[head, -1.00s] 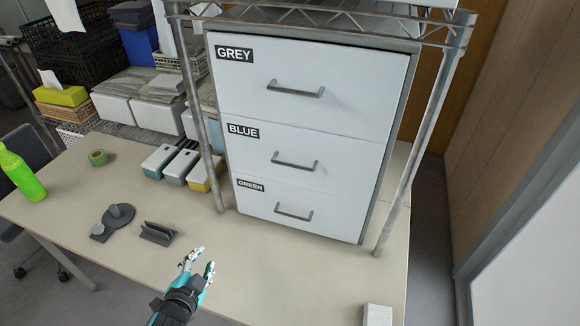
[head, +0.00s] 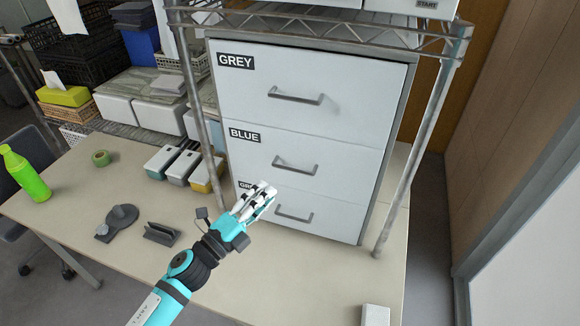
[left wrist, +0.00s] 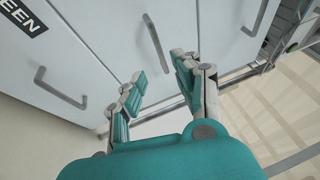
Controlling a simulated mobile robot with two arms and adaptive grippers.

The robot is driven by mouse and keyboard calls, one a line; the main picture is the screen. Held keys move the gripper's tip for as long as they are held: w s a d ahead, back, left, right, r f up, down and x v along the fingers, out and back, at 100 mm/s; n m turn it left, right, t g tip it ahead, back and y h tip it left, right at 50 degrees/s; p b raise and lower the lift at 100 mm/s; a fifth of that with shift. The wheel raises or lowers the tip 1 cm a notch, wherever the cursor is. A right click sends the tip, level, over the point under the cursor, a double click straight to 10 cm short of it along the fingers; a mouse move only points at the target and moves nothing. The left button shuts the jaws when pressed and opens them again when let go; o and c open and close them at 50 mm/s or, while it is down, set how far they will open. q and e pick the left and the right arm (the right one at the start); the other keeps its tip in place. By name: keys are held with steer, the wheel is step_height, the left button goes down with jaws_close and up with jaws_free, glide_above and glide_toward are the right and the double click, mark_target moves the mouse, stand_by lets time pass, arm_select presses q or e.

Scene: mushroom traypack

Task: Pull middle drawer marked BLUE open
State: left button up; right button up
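The white drawer unit has three drawers marked GREY, BLUE and GREEN. The middle BLUE drawer (head: 345,172) is shut, its front flush with the others. Its grey bar handle (head: 295,166) is clear in the head view and also shows in the left wrist view (left wrist: 156,44). My left gripper (head: 268,190) is in front of the unit, below and left of the BLUE handle, overlapping the GREEN drawer (head: 335,220) and part of its label. In the left wrist view its fingers (left wrist: 160,82) are apart with nothing between them; the BLUE handle lies beyond the fingertips. My right gripper is not in view.
Metal rack posts (head: 408,170) stand on both sides of the unit. Small lidded boxes (head: 180,167) stand left of it. The front right of the table is mostly clear.

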arm_select(q)
steer(key=p+x, duration=0.1)
steer(key=x, duration=0.8)
steer(key=shift+p, duration=0.3)
jaws_close()
